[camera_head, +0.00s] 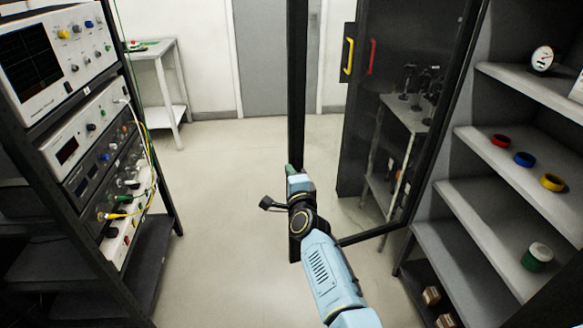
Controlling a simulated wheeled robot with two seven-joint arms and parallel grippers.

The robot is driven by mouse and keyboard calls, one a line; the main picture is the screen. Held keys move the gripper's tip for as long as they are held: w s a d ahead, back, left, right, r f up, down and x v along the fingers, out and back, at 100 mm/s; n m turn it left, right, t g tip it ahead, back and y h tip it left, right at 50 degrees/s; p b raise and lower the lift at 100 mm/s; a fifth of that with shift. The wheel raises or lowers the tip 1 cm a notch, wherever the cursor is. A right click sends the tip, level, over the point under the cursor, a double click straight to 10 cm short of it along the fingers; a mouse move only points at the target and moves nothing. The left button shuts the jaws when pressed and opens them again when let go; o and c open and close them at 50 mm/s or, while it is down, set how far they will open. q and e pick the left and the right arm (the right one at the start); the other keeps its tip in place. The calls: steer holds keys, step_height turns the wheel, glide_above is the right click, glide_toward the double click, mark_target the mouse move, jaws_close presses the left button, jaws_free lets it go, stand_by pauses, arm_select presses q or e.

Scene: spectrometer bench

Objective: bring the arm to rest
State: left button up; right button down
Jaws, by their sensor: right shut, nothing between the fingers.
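My right arm (330,275) comes in from the bottom right and reaches forward to the middle of the view. My right gripper (292,174) is at its far end, pointing away from me, small and partly hidden by my wrist. It is shut with nothing in it. It overlaps the dark upright edge of a glass-panelled door frame (298,80); I cannot tell whether they touch. My left arm and gripper are not in view.
A rack of instruments (72,145) with cables stands on the left. Shelves (480,195) on the right hold red (501,141), blue (524,159) and yellow (552,182) rings and a green jar (537,257). A small table (152,52) stands behind. The floor (220,210) left of my arm is clear.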

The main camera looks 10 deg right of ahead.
steer(key=s+f+n+g+y, duration=0.1)
steer(key=s+f+n+g, duration=0.45)
steer(key=s+f, duration=1.05)
steer(key=s+f+n+g+y, duration=0.1)
steer(key=s+f+n+g, duration=0.45)
steer(key=s+f, duration=1.05)
steer(key=s+d+f+n+g, duration=0.2)
steer(key=s+f, duration=0.3)
steer(key=s, duration=0.5)
steer(key=s+d+f+n+g+h, duration=0.1)
steer(key=s+d+f+n, duration=0.3)
steer(key=s, duration=0.6)
steer(key=s+d+f+n+g, duration=0.3)
steer(key=s+f, duration=0.5)
steer(key=s, duration=0.3)
steer(key=shift+n+h+b, duration=0.3)
steer(key=shift+n+b, duration=0.05)
steer(key=shift+n, duration=0.05)
steer(key=shift+s, duration=0.2)
